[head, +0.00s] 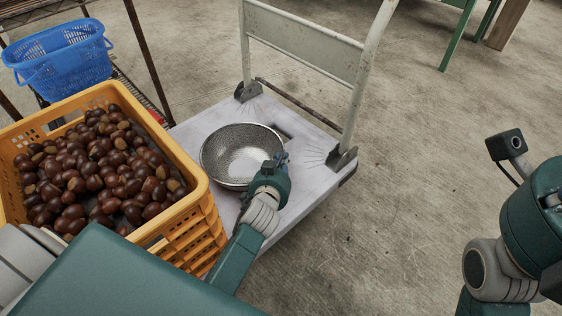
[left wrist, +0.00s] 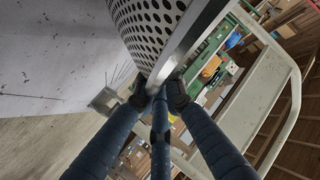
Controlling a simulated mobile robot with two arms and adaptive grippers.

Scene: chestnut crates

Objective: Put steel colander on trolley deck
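The steel colander (head: 222,152), a round perforated bowl, is over the trolley deck (head: 205,122), upright or nearly so. I cannot tell whether its base touches the deck. My left gripper (head: 279,160) is at the colander's near right rim. In the left wrist view, its dark fingers (left wrist: 164,92) close on the rim of the colander (left wrist: 158,28), and the pale deck (left wrist: 50,50) shows beyond at left. Of my right arm, only links and a wrist camera show at the right edge of the head view; its fingers are not seen.
A yellow crate (head: 195,205) of chestnuts, on stacked crates, stands close left of the trolley. A blue basket (head: 65,62) sits on a rack behind it. The trolley's upright handle (head: 305,45) rises at the deck's far side. The concrete floor to the right is clear.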

